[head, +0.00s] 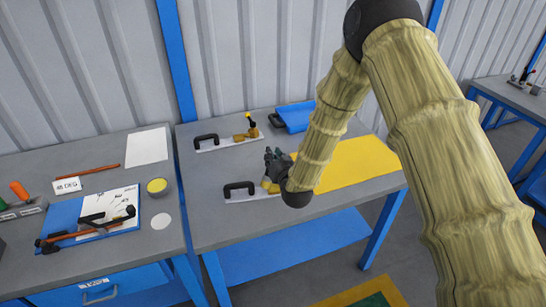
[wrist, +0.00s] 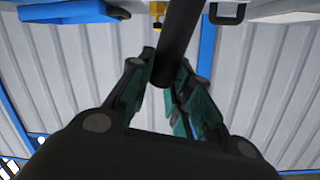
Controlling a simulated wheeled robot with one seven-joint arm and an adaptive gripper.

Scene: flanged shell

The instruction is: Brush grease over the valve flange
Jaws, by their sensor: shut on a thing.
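My gripper (head: 278,163) is over the near left part of the right-hand table. In the wrist view the fingers (wrist: 168,85) are shut on a dark rod (wrist: 181,35). Its far end is out of frame, so I cannot tell whether it is a brush or a lever. Below the gripper is the near plate (head: 250,195) with a black handle (head: 238,187) and a yellow valve body (head: 268,184), partly hidden by my arm. A similar far plate (head: 225,143) carries another yellow valve (head: 245,135). A round tin with yellow contents (head: 157,185) stands on the left table.
The left table holds a blue board (head: 62,218) with tools, a "48 DEG" card (head: 67,185), a brown stick (head: 88,171) and a white sheet (head: 146,147). A blue object (head: 294,115) and a yellow mat (head: 352,162) lie on the right table. A corrugated wall stands behind.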

